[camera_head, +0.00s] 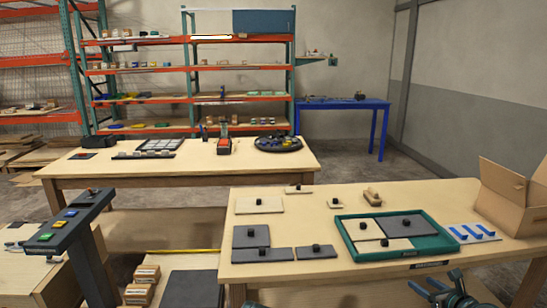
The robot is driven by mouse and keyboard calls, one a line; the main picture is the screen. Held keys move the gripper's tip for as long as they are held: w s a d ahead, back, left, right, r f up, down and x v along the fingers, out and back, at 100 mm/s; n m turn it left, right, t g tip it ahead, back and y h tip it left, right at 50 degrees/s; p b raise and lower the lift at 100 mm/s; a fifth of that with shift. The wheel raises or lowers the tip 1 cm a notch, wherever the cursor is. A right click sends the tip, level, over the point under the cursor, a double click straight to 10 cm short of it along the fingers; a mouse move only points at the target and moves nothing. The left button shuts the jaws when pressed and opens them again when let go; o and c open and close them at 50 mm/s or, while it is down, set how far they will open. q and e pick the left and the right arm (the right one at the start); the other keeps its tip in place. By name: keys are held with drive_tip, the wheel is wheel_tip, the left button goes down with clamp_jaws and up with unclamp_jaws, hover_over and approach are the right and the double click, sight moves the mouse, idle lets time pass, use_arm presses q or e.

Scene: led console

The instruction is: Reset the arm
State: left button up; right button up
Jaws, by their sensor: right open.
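My right gripper (428,288) shows at the bottom edge, right of centre, low in front of the near table (300,222). Its teal fingers are apart and nothing shows between them. It is clear of the things on the table, and the rest of my right arm is largely cut off by the frame.
The near table holds a teal tray (437,243) with knobbed panels, other panels beside it, blue strips on a white plate (474,234) and an open cardboard box (510,195). A second table (205,170) stands behind. Floor shows between the tables and shelves (190,70).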

drive_tip(key=a+f+n+g+y, duration=0.4)
drive_tip(key=a+n, duration=0.5)
drive_tip(key=a, duration=0.5)
drive_tip(key=s+a+f+n+g+h, duration=0.1)
drive_tip(key=s+a+f+n+g, duration=0.3)
drive_tip(key=a+n, duration=0.5)
drive_tip(key=s+a+f+n+g+h, duration=0.1)
drive_tip(key=s+a+f+n+g, duration=0.25)
drive_tip(key=a+n, duration=0.5)
drive_tip(key=s+a+f+n+g+h, duration=0.2)
drive_tip(key=s+a+n+h, duration=0.35)
drive_tip(key=s+n, duration=0.5)
wheel_tip(320, 180, up, 12)
drive_tip(key=w+n+p, duration=0.1)
drive_tip(key=p, duration=1.1)
drive_tip(key=shift+w+r+y, duration=0.25)
drive_tip(key=shift+w+y, duration=0.15)
drive_tip(key=shift+y, duration=0.05)
drive_tip(key=shift+d, duration=0.1)
